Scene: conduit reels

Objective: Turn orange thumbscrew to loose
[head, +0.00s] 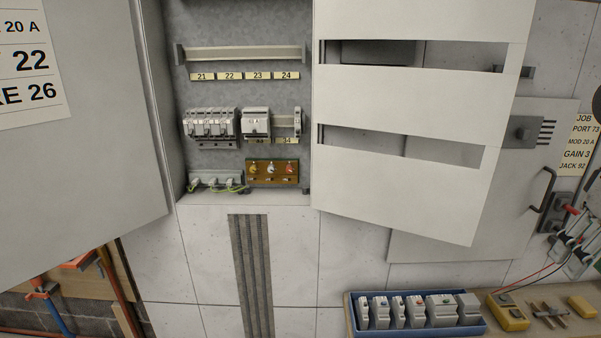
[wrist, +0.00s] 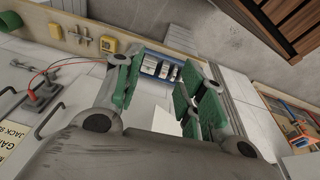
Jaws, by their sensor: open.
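A small brown-orange panel (head: 272,181) sits low inside the open cabinet in the head view. It carries a row of small knobs: a yellowish knob (head: 254,168) at left, a pale knob (head: 271,168) in the middle and a red-orange knob (head: 290,168) at right. The right one looks closest to an orange thumbscrew, but its shape and setting are too small to tell. My gripper (wrist: 160,78) has green finger pads, spread apart with nothing between them. In the head view my gripper (head: 577,248) is at the far right edge, well away from the panel.
The cabinet's slotted white cover (head: 415,95) hangs open right of the panel; a grey door (head: 75,130) stands open at left. A blue tray (head: 415,328) of modules and a yellow meter (head: 509,315) rest on the shelf below. Red and black leads run near my gripper.

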